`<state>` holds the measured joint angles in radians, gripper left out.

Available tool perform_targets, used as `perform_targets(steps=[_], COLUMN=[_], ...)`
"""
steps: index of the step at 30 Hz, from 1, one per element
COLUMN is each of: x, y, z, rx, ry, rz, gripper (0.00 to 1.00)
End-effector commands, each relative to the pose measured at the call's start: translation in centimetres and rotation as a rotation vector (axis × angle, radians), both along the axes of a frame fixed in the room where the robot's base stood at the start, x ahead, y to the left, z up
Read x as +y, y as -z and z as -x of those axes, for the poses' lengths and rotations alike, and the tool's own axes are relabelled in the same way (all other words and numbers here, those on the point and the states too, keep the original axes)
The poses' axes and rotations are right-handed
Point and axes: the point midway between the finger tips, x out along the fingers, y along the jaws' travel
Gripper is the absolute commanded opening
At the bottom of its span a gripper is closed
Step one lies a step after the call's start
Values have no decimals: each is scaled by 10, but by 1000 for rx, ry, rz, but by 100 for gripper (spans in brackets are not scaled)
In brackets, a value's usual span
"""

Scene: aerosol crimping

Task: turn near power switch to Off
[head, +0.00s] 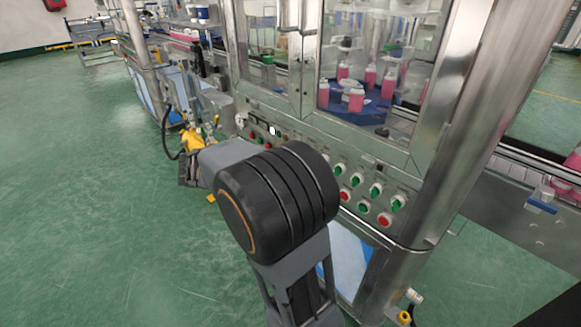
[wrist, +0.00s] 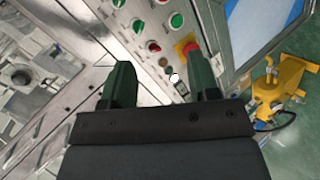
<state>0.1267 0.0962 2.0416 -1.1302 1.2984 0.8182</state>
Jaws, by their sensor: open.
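The control panel (head: 330,165) runs along the lower front of the steel machine. It carries green, red and white knobs and buttons. My gripper (wrist: 162,76) is open, its two dark green fingers apart and empty, pointing at the panel. Between and just beyond the fingertips is a small round white part (wrist: 174,78), with a small dark switch-like piece (wrist: 182,89) beside it. A white round part (head: 272,130) also shows on the panel in the head view. I cannot tell which part is the near power switch, nor its setting. My arm hides part of the panel in the head view.
A red emergency button (wrist: 191,49) on a yellow plate is close to the right finger. Green knobs (wrist: 176,20) and a red button (wrist: 153,46) lie beyond the fingers. A yellow device (wrist: 280,85) stands at right. Green floor (head: 90,200) is open at left.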

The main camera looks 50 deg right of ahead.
Motion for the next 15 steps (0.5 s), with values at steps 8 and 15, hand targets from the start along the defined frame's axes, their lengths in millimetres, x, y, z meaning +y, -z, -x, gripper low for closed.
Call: perform_targets(steps=[8,15], x=[-53,-76], y=[41,42], z=[-59,-72], rx=[-111,-155], ry=[23,12], rz=[428,531], gripper=[55,55])
